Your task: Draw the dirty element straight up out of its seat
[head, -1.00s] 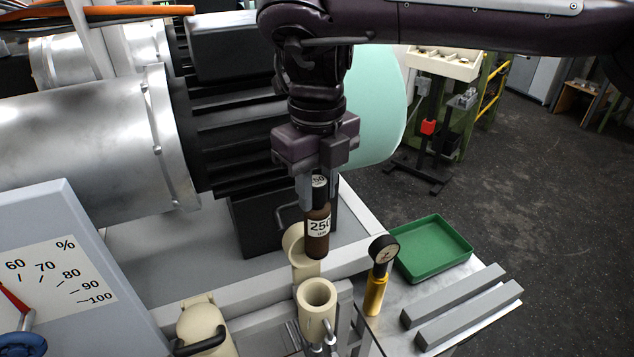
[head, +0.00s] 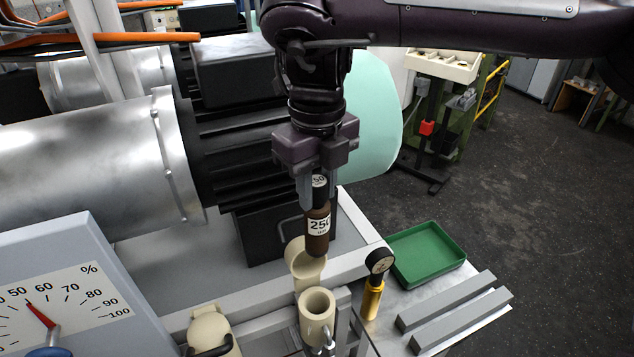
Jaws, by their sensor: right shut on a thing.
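My right gripper (head: 318,192) is shut on the dirty element (head: 318,232), a brown upright cylinder with a black top and a white "250" label. Its lower end shows above and in front of the rear cream cup (head: 303,268), overlapping its rim in the picture. The front cream cup (head: 317,312) has an open, empty-looking bore below the element. The upper end of the element is partly hidden between the fingers. My left gripper is out of view.
A black-faced gauge on a brass stem (head: 374,290) stands just right of the cups. Beyond are a green tray (head: 428,280) and two grey bars (head: 460,320). A cream lidded part (head: 210,330) and a percent dial (head: 50,300) stand left. The black finned motor (head: 245,150) is close behind.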

